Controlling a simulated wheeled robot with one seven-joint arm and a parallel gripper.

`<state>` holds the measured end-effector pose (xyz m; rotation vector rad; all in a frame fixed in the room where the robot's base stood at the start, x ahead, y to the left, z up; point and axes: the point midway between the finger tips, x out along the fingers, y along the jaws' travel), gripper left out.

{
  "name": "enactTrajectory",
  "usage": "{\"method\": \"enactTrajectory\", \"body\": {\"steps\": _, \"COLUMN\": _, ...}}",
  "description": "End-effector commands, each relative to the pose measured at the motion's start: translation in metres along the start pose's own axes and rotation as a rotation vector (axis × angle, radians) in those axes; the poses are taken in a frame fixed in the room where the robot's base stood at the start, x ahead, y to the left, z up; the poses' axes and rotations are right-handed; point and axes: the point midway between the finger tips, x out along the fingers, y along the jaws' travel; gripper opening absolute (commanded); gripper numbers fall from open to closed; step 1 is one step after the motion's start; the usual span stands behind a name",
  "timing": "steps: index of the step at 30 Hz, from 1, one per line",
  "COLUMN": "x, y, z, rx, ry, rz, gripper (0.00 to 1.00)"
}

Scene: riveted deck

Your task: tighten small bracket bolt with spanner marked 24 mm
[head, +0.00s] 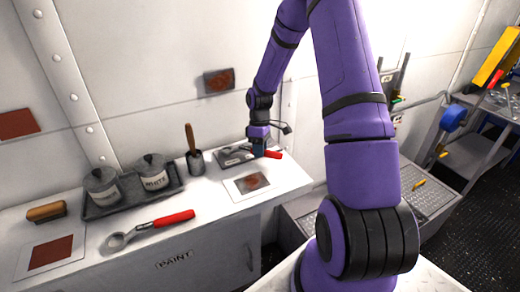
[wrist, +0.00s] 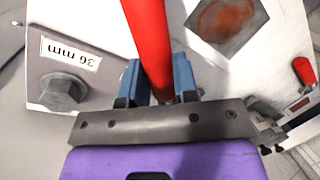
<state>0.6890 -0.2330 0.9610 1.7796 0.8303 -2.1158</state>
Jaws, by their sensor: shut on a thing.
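My gripper (head: 258,147) is over the back right of the white bench, next to a grey plate (head: 236,156). In the wrist view its blue fingers (wrist: 160,82) are shut on the red handle (wrist: 148,35) of a tool. The tool's head is out of the wrist view, and no size mark on it is readable. Left of the fingers is a large hex bolt (wrist: 63,92) with a label (wrist: 71,53) reading 36 mm, upside down. A red-handled ring spanner (head: 150,228) lies on the bench front; its mark is not readable. I cannot identify a small bracket bolt.
A dark tray (head: 130,203) holds two lidded tins, one labelled WHITE. A brush stands in a grey cup (head: 196,162). A wooden brush (head: 46,212) and rust sample cards (head: 252,183) lie on the bench. A trolley (head: 490,150) stands at right.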

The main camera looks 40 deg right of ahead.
Motion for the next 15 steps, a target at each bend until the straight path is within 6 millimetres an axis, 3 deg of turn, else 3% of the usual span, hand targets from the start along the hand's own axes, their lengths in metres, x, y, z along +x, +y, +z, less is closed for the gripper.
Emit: {"method": "enactTrajectory", "body": {"steps": 15, "x": 0.0042, "y": 0.0013, "z": -0.0005, "rx": 0.000, "ry": 0.000, "rz": 0.001, "gripper": 0.00}}
